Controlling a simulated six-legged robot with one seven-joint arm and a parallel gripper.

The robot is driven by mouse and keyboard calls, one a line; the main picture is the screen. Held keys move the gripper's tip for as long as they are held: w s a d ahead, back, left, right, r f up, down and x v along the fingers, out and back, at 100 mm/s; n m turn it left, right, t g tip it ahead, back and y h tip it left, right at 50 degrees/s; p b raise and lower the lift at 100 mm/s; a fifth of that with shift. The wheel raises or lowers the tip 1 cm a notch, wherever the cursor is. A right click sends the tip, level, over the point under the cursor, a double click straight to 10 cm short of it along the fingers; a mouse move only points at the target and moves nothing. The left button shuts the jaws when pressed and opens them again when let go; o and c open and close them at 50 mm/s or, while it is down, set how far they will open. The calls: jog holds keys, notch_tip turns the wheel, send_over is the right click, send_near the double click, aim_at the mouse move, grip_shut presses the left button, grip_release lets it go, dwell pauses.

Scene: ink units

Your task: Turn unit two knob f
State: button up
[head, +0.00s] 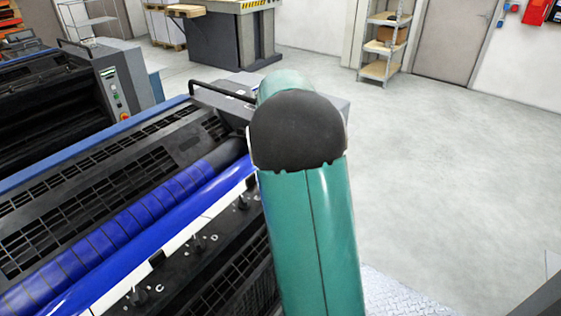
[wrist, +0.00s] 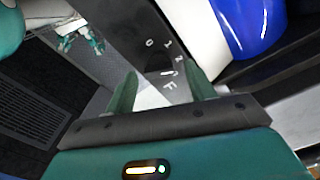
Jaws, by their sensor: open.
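In the wrist view, my gripper (wrist: 161,74) is open, with its two green fingers apart. Between and just beyond the fingertips is a dark panel (wrist: 122,22) with a white letter F and white scale marks, including a 0. Knob f itself is hard to make out there, dark against dark; I cannot tell whether the fingers touch it. In the head view, my green arm hides the gripper and that part of the panel. A row of small dark knobs (head: 138,295) with white letters runs along the black panel on the near side of the ink unit.
A shiny blue roller (head: 165,232) lies beside the knob row; it also shows in the wrist view (wrist: 250,22). Black grilles (head: 80,225) cover the unit. Another machine with a control box (head: 125,90) stands behind left. Grey floor (head: 450,150) is clear at right.

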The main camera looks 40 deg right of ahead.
notch_tip(320, 180, up, 14)
dwell(0.5)
jog(key=shift+f, duration=0.1)
